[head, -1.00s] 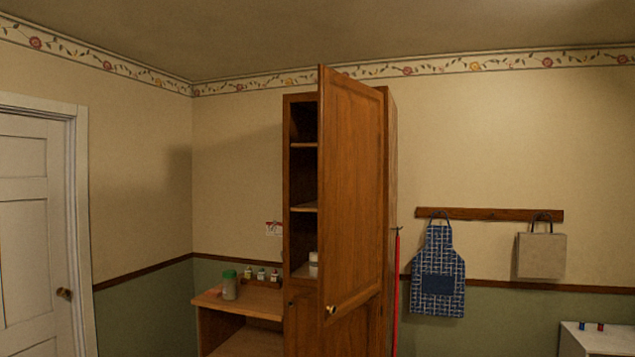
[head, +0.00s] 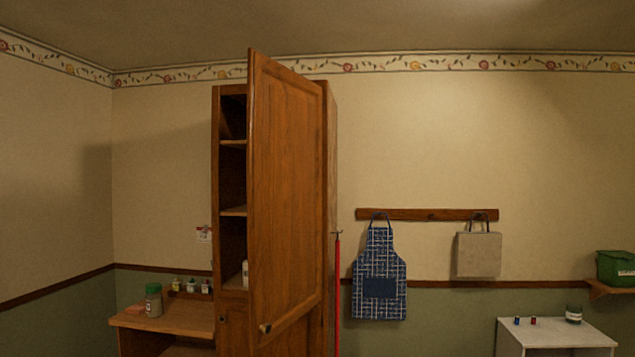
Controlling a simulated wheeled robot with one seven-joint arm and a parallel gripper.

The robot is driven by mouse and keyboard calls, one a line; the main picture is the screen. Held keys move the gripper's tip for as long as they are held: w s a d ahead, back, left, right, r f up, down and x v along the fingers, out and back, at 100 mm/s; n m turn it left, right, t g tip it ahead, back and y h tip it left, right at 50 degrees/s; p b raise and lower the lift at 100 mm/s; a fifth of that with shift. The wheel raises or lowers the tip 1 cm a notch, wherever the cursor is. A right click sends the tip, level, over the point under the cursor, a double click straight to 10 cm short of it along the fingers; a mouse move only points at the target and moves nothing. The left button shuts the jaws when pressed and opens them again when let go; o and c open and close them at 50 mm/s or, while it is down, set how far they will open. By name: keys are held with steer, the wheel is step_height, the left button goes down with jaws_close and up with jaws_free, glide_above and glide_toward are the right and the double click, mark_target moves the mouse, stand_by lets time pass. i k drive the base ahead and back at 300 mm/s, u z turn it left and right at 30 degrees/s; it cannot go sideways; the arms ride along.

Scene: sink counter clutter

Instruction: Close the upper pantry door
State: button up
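The upper pantry door (head: 286,190) is a tall brown wooden panel. It stands wide open, swung out from the pantry (head: 229,190) toward me, and hides part of the shelves. A small round brass knob (head: 265,328) sits near the door's lower left corner. The pantry's shelves show through the gap on the left, with a white bottle (head: 245,273) on the lowest one. A lower door (head: 233,330) is partly visible below and looks shut. My gripper is not in view.
A wooden side counter (head: 165,319) at left holds a green-lidded jar (head: 153,300) and several small bottles. To the right, a blue apron (head: 380,275) and a grey bag (head: 478,254) hang from a rail. A white cabinet (head: 560,333) stands at lower right.

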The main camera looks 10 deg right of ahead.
mark_target(284, 108)
steer(key=i, duration=1.65)
steer(key=z, duration=0.1)
